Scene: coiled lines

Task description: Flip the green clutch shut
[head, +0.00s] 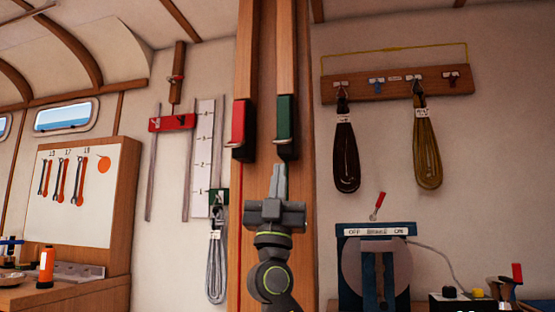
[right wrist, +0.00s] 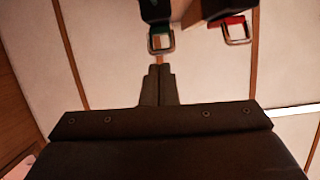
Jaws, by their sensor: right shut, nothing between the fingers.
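The green clutch (head: 286,118) is fixed on the wooden post, beside the red one. A metal loop handle shows at its lower end. In the right wrist view the dark clutch body (right wrist: 154,10) is at the top edge, with its metal loop (right wrist: 161,41) hanging toward my fingers. My right gripper (head: 279,168) is shut and empty, pointing up just below the green clutch. In the wrist view its fingertips (right wrist: 159,68) are just short of the loop in the picture; I cannot tell whether they touch. My left gripper is not in view.
The red clutch (head: 239,122) sits close left of the green one, its loop (right wrist: 237,31) also in the wrist view. Coiled lines (head: 427,150) hang from a wooden rack (head: 396,85) at right. A blue-framed machine (head: 376,262) stands below. A grey coil (head: 216,265) hangs left of the post.

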